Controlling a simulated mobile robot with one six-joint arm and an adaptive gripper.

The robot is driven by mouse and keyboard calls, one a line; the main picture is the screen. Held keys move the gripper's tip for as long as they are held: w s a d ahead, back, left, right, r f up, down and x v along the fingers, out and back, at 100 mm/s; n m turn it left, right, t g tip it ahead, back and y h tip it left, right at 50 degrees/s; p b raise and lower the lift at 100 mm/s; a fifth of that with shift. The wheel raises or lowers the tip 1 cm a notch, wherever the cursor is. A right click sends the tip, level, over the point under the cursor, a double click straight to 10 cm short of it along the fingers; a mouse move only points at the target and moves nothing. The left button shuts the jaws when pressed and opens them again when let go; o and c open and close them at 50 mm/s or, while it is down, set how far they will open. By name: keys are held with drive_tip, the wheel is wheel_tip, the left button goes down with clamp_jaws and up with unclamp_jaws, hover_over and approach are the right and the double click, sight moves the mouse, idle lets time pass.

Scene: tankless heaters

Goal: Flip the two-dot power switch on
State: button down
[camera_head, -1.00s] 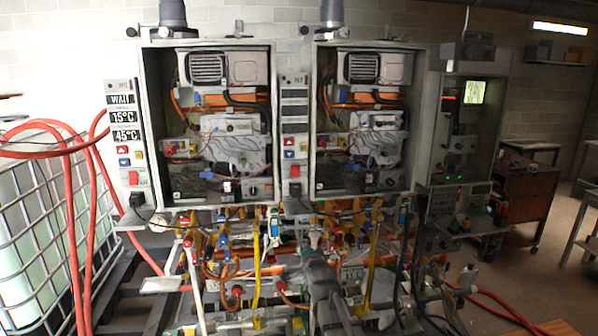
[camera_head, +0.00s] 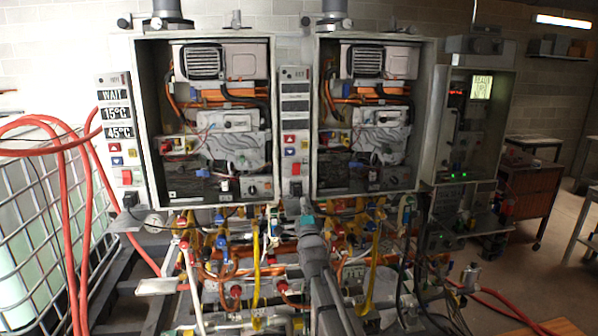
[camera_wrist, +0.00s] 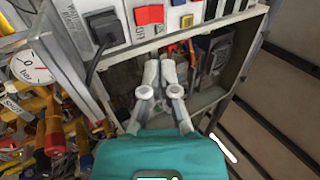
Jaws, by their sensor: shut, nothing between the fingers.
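The left panel has a red power switch (camera_head: 127,177) near its bottom, below lit displays. The middle panel (camera_head: 295,125) has dark displays and a red power switch (camera_head: 296,168) near its bottom. Dot marks are too small to read on either. My gripper (camera_head: 304,205) is just below the middle panel. In the wrist view my gripper (camera_wrist: 160,75) is shut and empty, its fingers pointing toward a panel edge. A red switch (camera_wrist: 149,15) there lies beyond the fingertips, apart from them, beside a black plug (camera_wrist: 103,27).
Open heater cabinets (camera_head: 205,125) and (camera_head: 368,120) flank the middle panel. Pipes and yellow hoses (camera_head: 256,265) crowd the space below. A dial gauge (camera_wrist: 32,68) shows at the left of the wrist view. A caged tank (camera_head: 40,220) stands left.

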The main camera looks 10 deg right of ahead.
sight(296, 165)
drive_tip(key=p+x, duration=0.7)
drive_tip(key=x, duration=0.7)
idle(0.6)
